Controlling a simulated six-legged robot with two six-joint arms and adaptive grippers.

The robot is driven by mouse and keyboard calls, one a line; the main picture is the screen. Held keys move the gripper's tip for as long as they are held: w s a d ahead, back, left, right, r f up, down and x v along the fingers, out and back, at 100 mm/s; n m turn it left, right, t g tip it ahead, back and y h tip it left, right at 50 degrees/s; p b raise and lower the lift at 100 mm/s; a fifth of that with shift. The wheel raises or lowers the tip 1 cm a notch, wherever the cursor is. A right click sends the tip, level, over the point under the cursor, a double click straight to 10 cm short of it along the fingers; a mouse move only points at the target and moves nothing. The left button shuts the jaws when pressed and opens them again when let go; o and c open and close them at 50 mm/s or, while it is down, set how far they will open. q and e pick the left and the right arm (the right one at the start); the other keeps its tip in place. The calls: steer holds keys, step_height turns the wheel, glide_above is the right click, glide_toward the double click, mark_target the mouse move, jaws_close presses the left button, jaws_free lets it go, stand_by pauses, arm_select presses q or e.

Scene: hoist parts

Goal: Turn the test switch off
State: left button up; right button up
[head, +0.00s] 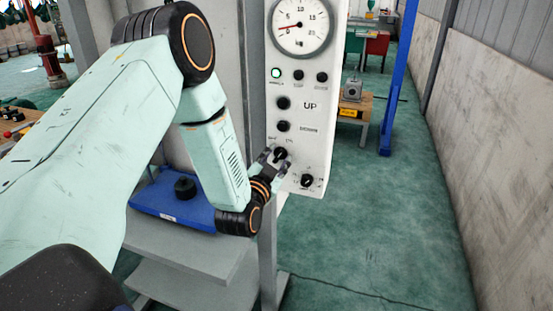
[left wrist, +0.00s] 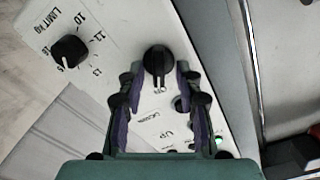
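The white control panel (head: 312,120) stands upright in the head view. The test switch appears to be the black rotary knob (head: 280,154) low on it; its small label is too blurred to read. My left gripper (head: 275,160) is at this knob, with its fingers spread. In the left wrist view the black knob (left wrist: 158,60) sits between the two fingertips of the left gripper (left wrist: 159,73), with a narrow gap seeming to show on each side. The fingers hold nothing firmly that I can see. My right gripper is not in view.
A limit knob (head: 307,181) sits close below right; it also shows in the left wrist view (left wrist: 70,51). Up and down buttons (head: 283,103), a lit green lamp (head: 276,73) and a gauge (head: 300,25) are above. A blue tray (head: 178,205) lies left. Floor to the right is clear.

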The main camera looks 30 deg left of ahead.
arm_select(q)
steer(key=shift+d+r, duration=0.1)
steer(key=shift+d, duration=0.15)
steer(key=shift+c, duration=0.2)
steer(key=shift+w+a, duration=0.1)
steer(key=shift+a, duration=0.15)
steer(key=c, duration=0.4)
steer(key=shift+c, duration=1.1)
steer(key=shift+d, duration=0.1)
jaws_close()
steer(key=n+b, duration=0.1)
steer(key=n, duration=0.2)
steer(key=n+b, duration=0.1)
steer(key=n, duration=0.1)
steer(key=shift+a+n, duration=0.2)
steer(key=shift+n, duration=0.2)
steer(key=n+b, duration=0.1)
steer(key=n, duration=0.2)
steer(key=n+b, duration=0.1)
steer(key=n, duration=0.1)
steer(key=shift+a+n, duration=0.2)
steer(key=shift+n, duration=0.2)
steer(key=shift+n+b, duration=0.3)
